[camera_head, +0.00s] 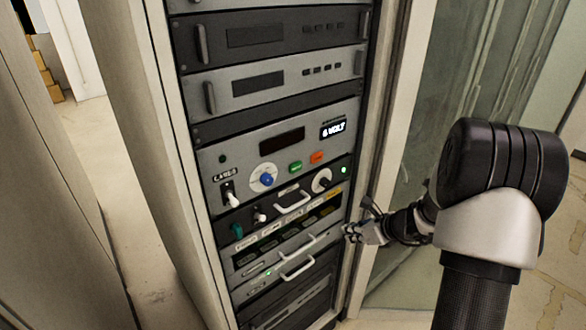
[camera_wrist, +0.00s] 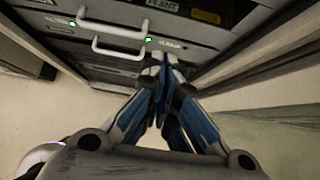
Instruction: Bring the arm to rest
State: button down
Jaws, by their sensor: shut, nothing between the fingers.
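My gripper (camera_head: 352,232) is at the right side of the rack front in the head view, close to the lower panels. In the wrist view my gripper (camera_wrist: 161,62) has its fingertips together with nothing between them. The fingertips overlap the edge of a lower panel in that view; I cannot tell whether they touch it. My arm (camera_head: 500,180) comes in from the right side of the head view, bent at a large dark joint.
The equipment rack (camera_head: 280,140) has a panel with a blue knob (camera_head: 267,180), green button (camera_head: 295,167), orange button (camera_head: 317,157) and lit display (camera_head: 333,128). White handles (camera_head: 297,267) stick out below. A glass panel (camera_head: 450,70) stands to the right. Floor (camera_head: 150,230) is clear at left.

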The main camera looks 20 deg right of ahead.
jog(key=s+a+r+n+g+y, duration=0.1)
jog(key=s+a+r+n+g, duration=0.1)
jog(key=s+a+r+n, duration=0.55)
jog(key=s+a+r+n+g, duration=0.1)
jog(key=s+a+r+n, duration=0.3)
jog(key=a+r+n, duration=0.6)
jog(key=s+a+n+h+b, duration=0.1)
jog(key=s+n+h, duration=0.3)
jog(key=s+n, duration=1)
jog(key=s, duration=0.4)
jog(key=shift+s+a+r+g+h, duration=0.3)
jog(key=shift+a+r, duration=0.05)
jog(key=shift+a, duration=0.05)
